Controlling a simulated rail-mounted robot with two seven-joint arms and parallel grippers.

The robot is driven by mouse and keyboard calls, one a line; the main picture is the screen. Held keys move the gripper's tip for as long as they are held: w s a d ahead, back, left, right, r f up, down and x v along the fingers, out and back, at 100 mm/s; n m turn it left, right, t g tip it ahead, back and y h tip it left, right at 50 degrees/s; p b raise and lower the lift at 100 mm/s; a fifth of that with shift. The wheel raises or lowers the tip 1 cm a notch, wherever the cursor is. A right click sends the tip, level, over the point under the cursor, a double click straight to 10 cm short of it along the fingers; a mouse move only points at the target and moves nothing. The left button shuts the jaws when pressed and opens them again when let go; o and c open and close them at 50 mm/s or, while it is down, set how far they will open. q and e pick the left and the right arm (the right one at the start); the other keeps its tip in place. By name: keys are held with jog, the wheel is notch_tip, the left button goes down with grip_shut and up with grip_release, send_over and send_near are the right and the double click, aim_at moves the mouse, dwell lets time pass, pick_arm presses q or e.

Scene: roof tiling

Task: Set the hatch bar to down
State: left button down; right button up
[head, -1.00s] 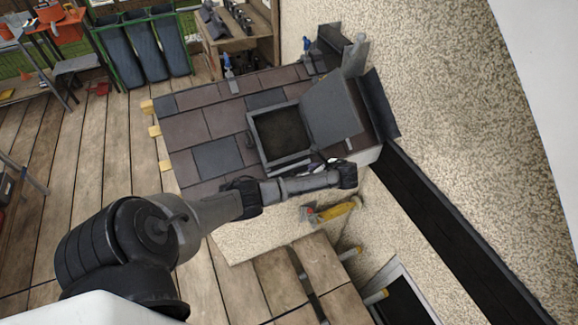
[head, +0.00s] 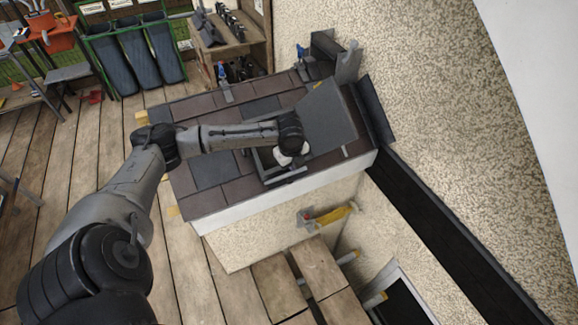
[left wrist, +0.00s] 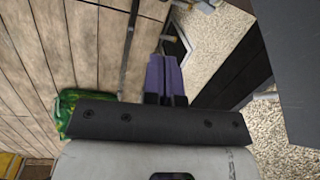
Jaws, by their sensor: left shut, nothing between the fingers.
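The roof hatch has a dark grey lid (head: 327,117) that stands open, tilted back to the right. Its frame (head: 285,177) is largely covered by my left arm, and the opening is mostly hidden. I cannot make out the hatch bar for certain. My left gripper (head: 290,159) is over the frame's front right part, beside the lid; whether it touches cannot be told. The left wrist view shows its two purple fingers (left wrist: 165,72) shut together and empty. A grey panel at that view's right edge looks like the lid (left wrist: 292,60). My right gripper is not in view.
Brown and grey tiles (head: 210,172) surround the hatch. A rough wall (head: 430,110) rises at right. A yellow-handled tool (head: 332,215) hangs below the roof edge. Blue-handled clamps (head: 223,80) stand at the back edge. A wooden shelf (head: 245,35) and green rack (head: 140,55) stand behind.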

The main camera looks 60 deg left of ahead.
pick_arm(q)
jog(key=b, duration=0.1)
send_near(290, 180)
notch_tip(290, 180, down, 3)
jog(key=d, duration=0.2)
jog(key=shift+w+a+f+b, duration=0.2)
jog(key=shift+a+f, duration=0.25)
jog(key=shift+f, duration=0.05)
jog(key=shift+w+a+f+b, duration=0.15)
jog(key=shift+a+f, duration=0.3)
jog(key=shift+f, duration=0.1)
jog(key=shift+w+a+f, duration=0.2)
jog(key=shift+a+f, duration=0.15)
jog(key=shift+a, duration=0.25)
jog(key=shift+a, duration=0.1)
